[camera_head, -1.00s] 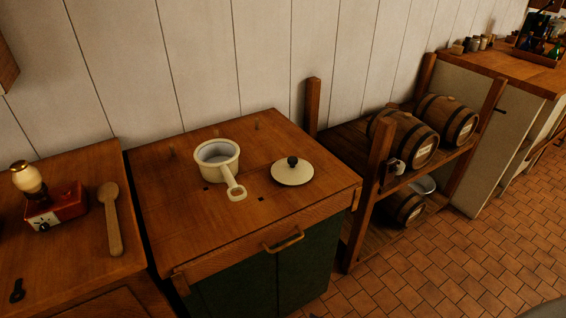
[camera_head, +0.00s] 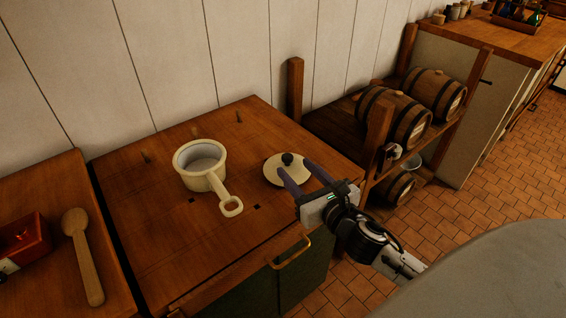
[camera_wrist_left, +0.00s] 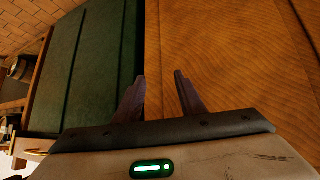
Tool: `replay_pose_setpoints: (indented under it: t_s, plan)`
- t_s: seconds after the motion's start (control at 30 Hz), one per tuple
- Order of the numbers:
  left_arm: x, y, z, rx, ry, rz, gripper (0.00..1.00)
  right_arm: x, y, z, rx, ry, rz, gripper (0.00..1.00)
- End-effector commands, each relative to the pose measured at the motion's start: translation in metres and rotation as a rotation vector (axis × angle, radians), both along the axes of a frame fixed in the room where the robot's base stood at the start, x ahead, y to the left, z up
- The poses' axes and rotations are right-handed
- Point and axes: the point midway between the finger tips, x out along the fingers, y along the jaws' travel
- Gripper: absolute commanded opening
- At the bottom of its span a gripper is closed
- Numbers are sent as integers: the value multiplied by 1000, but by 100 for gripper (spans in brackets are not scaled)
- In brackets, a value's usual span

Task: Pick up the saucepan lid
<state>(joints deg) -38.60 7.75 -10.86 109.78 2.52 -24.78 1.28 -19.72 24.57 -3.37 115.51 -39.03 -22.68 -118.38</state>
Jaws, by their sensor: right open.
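The cream saucepan lid (camera_head: 273,171) with its dark knob (camera_head: 287,158) lies flat on the wooden cabinet top, right of the white saucepan (camera_head: 195,180). My right gripper (camera_head: 295,168) is open, its two dark fingers reaching over the lid's right part near the knob. The fingers hide part of the lid, and I cannot tell whether they touch it. My left gripper (camera_wrist_left: 162,98) shows only in the left wrist view, its fingers apart with nothing between them, near a green panel and a wooden surface.
The saucepan's handle (camera_head: 231,206) points toward the front of the cabinet top (camera_head: 150,235). A wooden spoon (camera_head: 84,255) and a red box (camera_head: 22,240) are on the left counter. A rack with barrels (camera_head: 395,115) stands right of the cabinet. Tiled floor lies beyond.

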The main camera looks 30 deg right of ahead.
Motion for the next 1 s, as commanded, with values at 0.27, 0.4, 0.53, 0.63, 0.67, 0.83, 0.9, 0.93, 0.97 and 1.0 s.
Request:
replay_pose_setpoints:
  t_s: [0.27, 0.4, 0.53, 0.63, 0.67, 0.83, 0.9, 0.93, 0.97, 1.0]
  plan:
    - [-18, 0, -11, 3, 42, -2, 36, 25, -5, -3, 4, 1, -2, 46]
    - [-17, 0, -7, 2, 39, -1, 36, 45, -12, -4, 4, -1, -3, 46]
    - [-12, 0, -5, 1, 28, -2, 36, 63, -15, -8, 4, 0, -2, 46]
    - [-6, -1, -1, 1, 17, -1, 36, 69, -16, -9, 5, 0, -1, 46]
    - [-5, -1, -1, 1, 14, -2, 36, 70, -16, -10, 5, 1, -1, 46]
    - [-4, -1, 0, 0, 11, -2, 36, 70, -16, -10, 4, 3, 0, 46]
    - [-4, -1, 0, 0, 11, -2, 36, 70, -16, -10, 4, 3, -1, 41]
    - [-4, -1, 0, 0, 11, -2, 36, 70, -16, -10, 4, 3, -1, 36]
    - [-4, -1, 0, 0, 12, -2, 36, 70, -16, -10, 5, 2, -1, 31]
    - [-5, -1, 0, 1, 13, -2, 36, 70, -16, -10, 5, 2, -1, 24]
